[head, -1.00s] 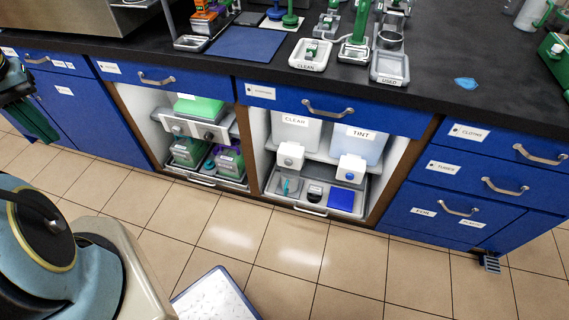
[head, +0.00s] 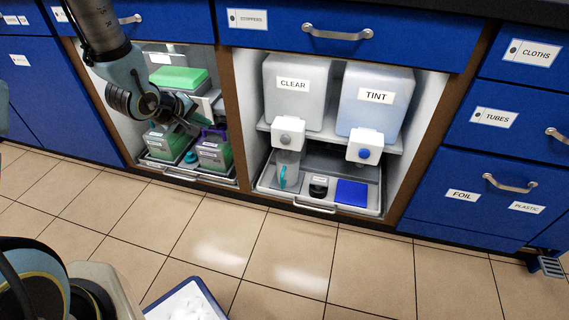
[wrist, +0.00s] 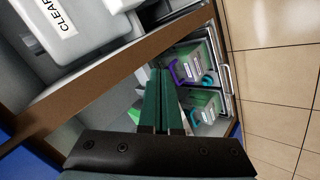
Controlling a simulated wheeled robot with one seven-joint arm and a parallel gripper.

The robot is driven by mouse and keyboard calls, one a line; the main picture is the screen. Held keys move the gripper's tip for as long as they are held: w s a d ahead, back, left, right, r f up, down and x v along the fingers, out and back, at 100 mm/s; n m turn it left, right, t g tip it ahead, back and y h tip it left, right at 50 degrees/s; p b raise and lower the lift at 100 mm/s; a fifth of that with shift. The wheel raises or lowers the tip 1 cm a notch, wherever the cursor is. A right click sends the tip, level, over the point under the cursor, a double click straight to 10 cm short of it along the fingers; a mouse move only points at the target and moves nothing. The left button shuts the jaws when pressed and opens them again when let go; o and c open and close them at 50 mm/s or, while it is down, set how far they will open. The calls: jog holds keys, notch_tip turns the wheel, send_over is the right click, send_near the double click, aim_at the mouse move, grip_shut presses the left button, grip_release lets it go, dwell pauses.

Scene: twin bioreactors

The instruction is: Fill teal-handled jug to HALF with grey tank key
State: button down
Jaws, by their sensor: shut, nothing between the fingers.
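A clear jug with a teal handle (head: 283,177) stands in the tray under the tap of the CLEAR tank (head: 275,105); its liquid level is too small to read. That white tap carries a round grey key (head: 286,139). My gripper (head: 191,126) is at the front of the left cupboard bay, left of the divider and away from the tap. In the wrist view its green fingers (wrist: 163,100) are together and empty. The jug and grey key do not show in the wrist view; part of the CLEAR tank (wrist: 75,25) does.
The TINT tank (head: 375,105) with a blue key (head: 365,154) stands to the right. A black-topped item (head: 319,187) and a blue block (head: 352,192) share the tray (head: 262,187). A brown divider (head: 235,100) separates the bays. Green-filled containers (head: 213,153) fill the left bay.

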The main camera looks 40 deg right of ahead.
aim_at(285, 140)
jog(key=s+d+f+g+h+b, duration=0.3)
jog(key=s+d+f+b, duration=0.5)
jog(key=s+d+f, duration=0.3)
notch_tip(285, 140, down, 3)
jog(key=shift+s+f+n+g+h+b, duration=0.2)
jog(key=shift+s+n+g+h+b, duration=0.15)
jog(key=shift+s+g, duration=0.35)
jog(key=shift+w, duration=0.15)
jog(key=w+d, duration=0.4)
jog(key=d, duration=0.3)
jog(key=shift+w+d, duration=0.2)
jog(key=shift+w, duration=0.15)
jog(key=shift+w+d+r+p, duration=0.1)
jog(key=shift+w+d+p, duration=0.15)
jog(key=shift+p, duration=0.2)
dwell(0.5)
jog(key=shift+d, duration=0.1)
